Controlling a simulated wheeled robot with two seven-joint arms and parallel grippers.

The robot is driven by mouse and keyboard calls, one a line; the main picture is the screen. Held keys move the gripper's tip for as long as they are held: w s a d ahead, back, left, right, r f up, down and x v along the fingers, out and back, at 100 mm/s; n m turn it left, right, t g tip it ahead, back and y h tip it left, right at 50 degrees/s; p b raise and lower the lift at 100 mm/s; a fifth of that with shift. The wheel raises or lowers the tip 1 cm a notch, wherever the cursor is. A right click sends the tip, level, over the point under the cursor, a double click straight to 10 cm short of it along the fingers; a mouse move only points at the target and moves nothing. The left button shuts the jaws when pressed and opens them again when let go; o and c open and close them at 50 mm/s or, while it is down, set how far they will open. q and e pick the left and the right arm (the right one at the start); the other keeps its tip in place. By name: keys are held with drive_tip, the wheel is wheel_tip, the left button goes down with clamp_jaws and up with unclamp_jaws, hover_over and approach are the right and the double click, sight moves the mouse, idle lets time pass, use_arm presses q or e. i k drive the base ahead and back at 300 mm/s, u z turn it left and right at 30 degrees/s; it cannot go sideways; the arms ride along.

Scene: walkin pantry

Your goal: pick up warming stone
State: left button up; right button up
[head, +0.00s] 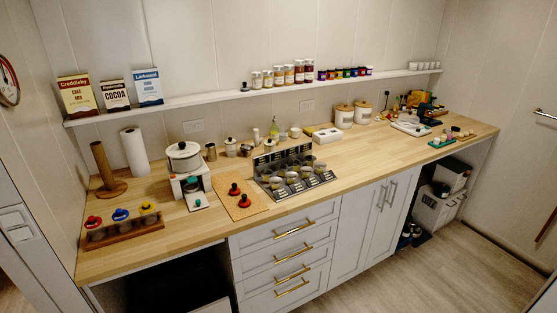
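I cannot pick out a warming stone for sure at this distance; the items on the wooden counter (330,170) are small. A white lidded pot (184,157) sits on a white and red stand (207,178) at the left. In front of the stand lies a small pale plate with a dark green knob (196,203). Two red and dark knobbed pieces (234,189) rest on a tan mat (240,206) beside it. A wooden tray (122,232) holds red, blue and yellow topped pieces at the front left. Neither of my grippers is in view.
A dark rack (300,184) of cups stands mid-counter. A paper towel roll (136,152) and a wooden post (106,166) stand at the left. A wall shelf (220,98) holds boxes and jars. The floor (450,270) ahead is free.

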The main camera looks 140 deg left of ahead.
sight(245, 203)
drive_tip(key=u, duration=3.85)
drive_tip(key=i, duration=1.45)
drive_tip(key=u, duration=1.15)
